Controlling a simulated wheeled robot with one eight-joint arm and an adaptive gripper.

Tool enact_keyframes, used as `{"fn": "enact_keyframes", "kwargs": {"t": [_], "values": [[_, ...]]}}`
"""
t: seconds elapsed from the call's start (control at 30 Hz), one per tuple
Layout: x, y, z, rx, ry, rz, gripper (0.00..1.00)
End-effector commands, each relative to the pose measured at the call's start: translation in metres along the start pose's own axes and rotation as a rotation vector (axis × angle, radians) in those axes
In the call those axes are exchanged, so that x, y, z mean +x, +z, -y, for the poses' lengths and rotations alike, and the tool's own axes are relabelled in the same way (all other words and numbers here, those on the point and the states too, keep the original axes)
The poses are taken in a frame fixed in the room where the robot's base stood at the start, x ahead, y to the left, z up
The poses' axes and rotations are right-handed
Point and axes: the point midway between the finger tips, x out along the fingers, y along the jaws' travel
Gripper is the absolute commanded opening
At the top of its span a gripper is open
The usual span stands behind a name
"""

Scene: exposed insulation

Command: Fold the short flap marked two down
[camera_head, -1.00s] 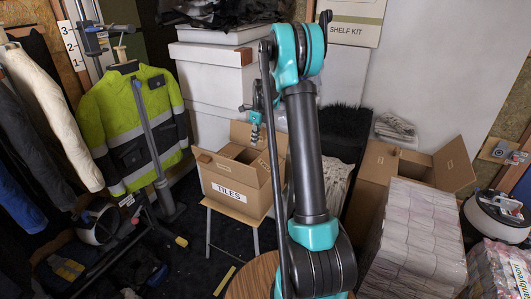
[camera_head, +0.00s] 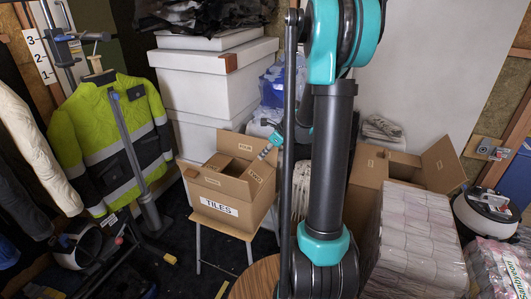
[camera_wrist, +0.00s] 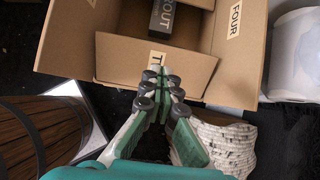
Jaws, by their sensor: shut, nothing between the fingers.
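An open cardboard box marked TILES (camera_head: 221,205) stands on a small stool. Its back flap (camera_head: 237,145), marked FOUR, stands up and shows at the right in the wrist view (camera_wrist: 236,45). The short right-hand flap (camera_head: 263,183) stands up and carries a small label. In the wrist view the near panel (camera_wrist: 125,60) has a label starting with T, the rest hidden behind my fingers. My gripper (camera_wrist: 162,85) is shut and empty, over that near panel's edge. In the head view my gripper (camera_head: 267,151) is just above the right flap; contact cannot be told.
A dark block (camera_wrist: 177,20) lies inside the box. White storage boxes (camera_head: 215,80) stack behind it. A hi-vis jacket (camera_head: 110,140) on a stand is to the left. Another open carton (camera_head: 375,195) and wrapped stacks (camera_head: 420,240) are to the right. A wooden barrel (camera_wrist: 40,135) is close by.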

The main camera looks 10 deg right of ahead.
Motion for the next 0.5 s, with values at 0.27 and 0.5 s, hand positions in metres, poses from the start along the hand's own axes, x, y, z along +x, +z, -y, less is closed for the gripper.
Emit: {"fn": "enact_keyframes", "kwargs": {"t": [0.27,0.5], "values": [[0.05,0.0,0.0,-0.002,0.001,-0.001,0.0],[0.083,0.0,0.0,-0.001,0.002,-0.001,0.0]]}}
